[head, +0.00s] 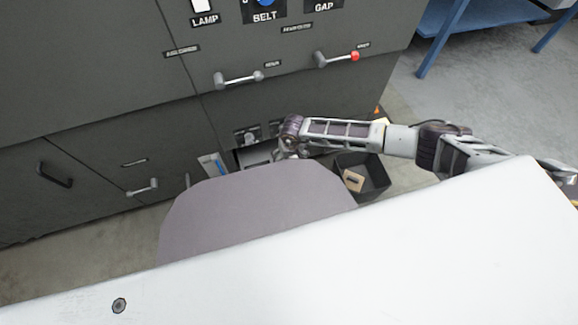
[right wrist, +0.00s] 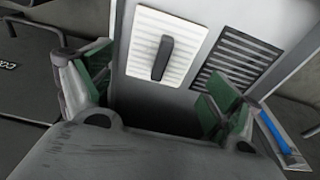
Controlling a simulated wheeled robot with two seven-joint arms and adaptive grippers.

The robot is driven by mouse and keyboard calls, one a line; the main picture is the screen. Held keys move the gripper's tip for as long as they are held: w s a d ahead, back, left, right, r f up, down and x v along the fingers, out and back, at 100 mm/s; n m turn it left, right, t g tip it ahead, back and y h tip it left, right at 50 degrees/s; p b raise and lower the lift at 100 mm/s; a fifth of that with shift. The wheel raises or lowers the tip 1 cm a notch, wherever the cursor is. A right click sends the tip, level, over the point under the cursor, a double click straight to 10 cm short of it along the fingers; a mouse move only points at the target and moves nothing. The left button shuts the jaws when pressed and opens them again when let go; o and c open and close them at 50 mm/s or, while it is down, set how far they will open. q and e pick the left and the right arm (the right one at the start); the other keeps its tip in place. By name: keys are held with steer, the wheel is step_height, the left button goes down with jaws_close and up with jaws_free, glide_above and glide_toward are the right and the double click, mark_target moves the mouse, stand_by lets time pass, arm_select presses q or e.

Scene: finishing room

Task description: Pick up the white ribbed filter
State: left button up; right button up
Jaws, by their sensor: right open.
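The white ribbed filter (right wrist: 146,58) shows in the right wrist view as a pale slatted panel with a dark upright handle (right wrist: 162,57) on its face. It lies against a grey surface beyond my right gripper (right wrist: 157,82). The gripper is open, with one green-padded finger on each side of the view, and the handle stands between them in the picture, apart from both. In the head view my right gripper (head: 284,153) is down by the low opening in the dark cabinet. I cannot make out the filter there. My left gripper is not in view.
A dark slatted panel (right wrist: 240,60) sits right of the filter. A tray with a blue object (right wrist: 272,128) is further right. The dark cabinet (head: 110,100) has levers. A black bin (head: 374,188) holding a tan item stands right of my gripper.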

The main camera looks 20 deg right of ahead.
mark_target(289, 162)
steer(key=shift+f, duration=0.15)
steer(key=shift+f, duration=0.2)
steer(key=shift+w+f+b, duration=0.1)
steer(key=shift+f+b, duration=0.7)
steer(key=shift+w+f+b, duration=0.1)
steer(key=shift+f+b, duration=0.6)
steer(key=shift+f, duration=0.45)
steer(key=shift+w+f, duration=0.1)
steer(key=shift+f, duration=0.2)
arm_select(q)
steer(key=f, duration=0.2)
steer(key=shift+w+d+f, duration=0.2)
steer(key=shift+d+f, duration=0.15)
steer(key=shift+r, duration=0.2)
